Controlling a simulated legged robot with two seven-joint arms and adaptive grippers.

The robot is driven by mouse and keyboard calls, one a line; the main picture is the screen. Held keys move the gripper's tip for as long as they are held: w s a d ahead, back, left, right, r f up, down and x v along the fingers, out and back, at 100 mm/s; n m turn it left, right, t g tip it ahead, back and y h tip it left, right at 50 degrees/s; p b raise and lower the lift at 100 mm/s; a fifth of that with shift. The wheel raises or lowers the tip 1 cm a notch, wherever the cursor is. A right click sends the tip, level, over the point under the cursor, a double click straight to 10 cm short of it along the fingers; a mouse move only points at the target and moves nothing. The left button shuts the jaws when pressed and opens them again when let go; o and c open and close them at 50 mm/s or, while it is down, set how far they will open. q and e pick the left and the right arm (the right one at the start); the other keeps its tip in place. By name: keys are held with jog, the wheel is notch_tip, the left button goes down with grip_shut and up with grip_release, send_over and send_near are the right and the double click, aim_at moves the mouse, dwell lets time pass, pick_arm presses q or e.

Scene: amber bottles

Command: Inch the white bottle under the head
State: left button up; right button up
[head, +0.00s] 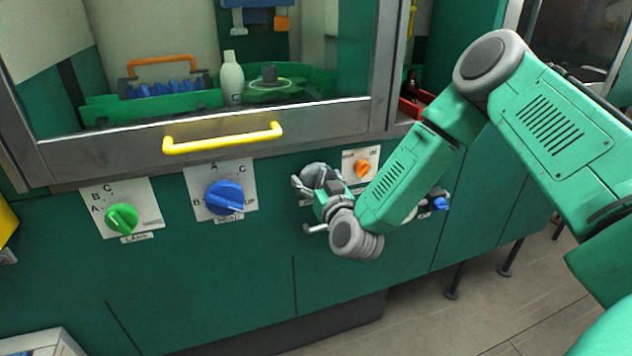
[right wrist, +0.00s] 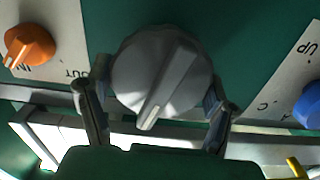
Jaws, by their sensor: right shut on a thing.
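The white bottle (head: 231,80) stands upright behind the glass, on or beside a green turntable-like piece (head: 285,88). A blue and grey unit with an orange part (head: 262,18) hangs above and slightly right of the bottle; its top is cut off. My right gripper (head: 312,182) is at the front panel, shut on a grey knob (head: 322,170). In the right wrist view the fingers (right wrist: 155,100) sit on both sides of the grey knob (right wrist: 165,70), whose pale pointer line faces the gripper. My left gripper is not in view.
A green knob (head: 121,218), a blue knob (head: 224,197) and an orange knob (head: 362,168) are on the panel. Another blue knob (head: 440,204) lies beyond my right forearm. A yellow handle (head: 222,138) crosses the window's lower frame. A dark bottle stands in a red bin (head: 408,108).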

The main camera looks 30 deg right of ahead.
jog(key=m+b, duration=0.1)
jog(key=m, duration=0.4)
jog(key=shift+d+r+m+b, duration=0.1)
jog(key=shift+d+m+b, duration=0.05)
jog(key=shift+m+b, duration=0.2)
jog(key=m+b, duration=0.2)
jog(key=m, duration=0.3)
jog(key=shift+d+m, duration=0.15)
jog(key=shift+m, duration=0.1)
jog(key=m+b, duration=0.2)
jog(key=m, duration=0.1)
jog(key=m+b, duration=0.1)
jog(key=shift+d+f, duration=0.1)
jog(key=shift+f, duration=0.2)
jog(key=m+b, duration=0.3)
jog(key=m, duration=0.2)
jog(key=shift+f+m+b, duration=0.1)
jog(key=shift+m+b, duration=0.3)
jog(key=shift+s, duration=0.1)
jog(key=o, duration=1)
jog(key=shift+f, duration=0.1)
jog(key=shift+o, duration=0.5)
jog(key=shift+d, duration=0.1)
